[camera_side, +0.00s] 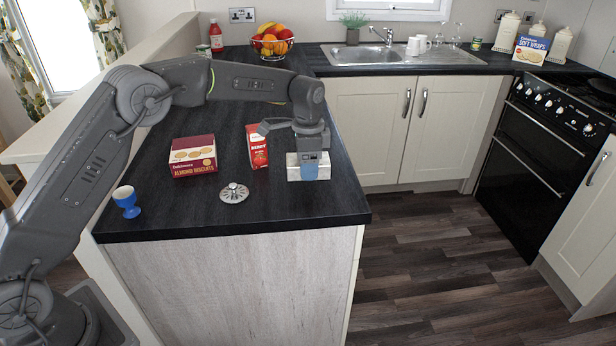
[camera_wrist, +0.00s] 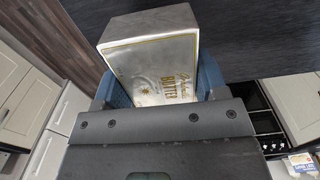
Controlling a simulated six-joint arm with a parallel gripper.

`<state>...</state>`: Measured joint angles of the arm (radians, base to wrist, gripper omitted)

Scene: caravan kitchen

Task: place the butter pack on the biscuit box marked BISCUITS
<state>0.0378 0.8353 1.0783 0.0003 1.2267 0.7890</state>
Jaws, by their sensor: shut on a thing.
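The butter pack, a pale foil-wrapped block (camera_wrist: 158,62), sits between the jaws of my gripper (camera_wrist: 155,88) in the wrist view, its printed face up. In the side view my gripper (camera_side: 309,166) is shut on the pack (camera_side: 293,173) at the right part of the dark counter. I cannot tell whether the pack touches the counter. The biscuit box (camera_side: 194,156), dark red with biscuits pictured and marked ALMOND BISCUITS, stands on the counter to the left of my gripper.
A red carton (camera_side: 257,147) stands between the biscuit box and my gripper. A round metal strainer (camera_side: 234,193) lies in front of the box. A blue egg cup with an egg (camera_side: 127,202) stands at the left. A fruit bowl (camera_side: 272,42) and red bottle (camera_side: 216,36) are at the back.

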